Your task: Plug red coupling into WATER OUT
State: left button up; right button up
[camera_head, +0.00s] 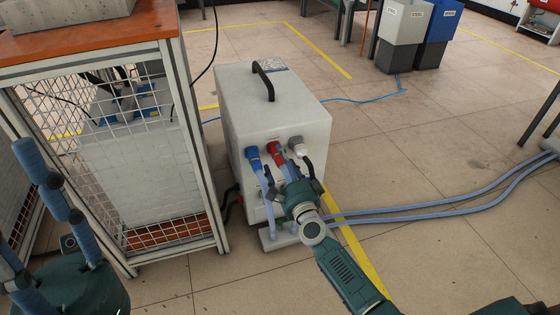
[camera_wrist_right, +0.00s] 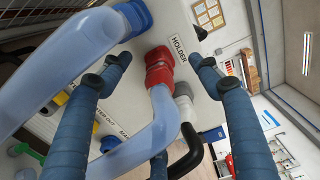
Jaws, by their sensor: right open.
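The red coupling (camera_head: 275,152) sits on the front of a white box-shaped unit (camera_head: 277,110), between a blue coupling (camera_head: 253,156) and a grey one (camera_head: 297,146). In the right wrist view the red coupling (camera_wrist_right: 159,66) is beside a "HOLDER" label, with a pale blue hose bending down from it. My right gripper (camera_wrist_right: 163,70) is open, its blue fingers apart on either side of the red coupling and hose; contact does not show. A partly hidden label ending in "ER OUT" (camera_wrist_right: 106,122) is lower on the panel. My left gripper (camera_head: 45,215) is partly visible at the left edge.
A wire-mesh cabinet (camera_head: 170,240) with an orange top stands left of the unit. Pale blue hoses (camera_head: 440,209) run across the floor to the right. Grey and blue bins (camera_head: 400,30) stand far back. Floor right of the unit is mostly clear.

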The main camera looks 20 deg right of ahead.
jog(key=s, duration=1.2)
jog(key=shift+d, duration=0.2)
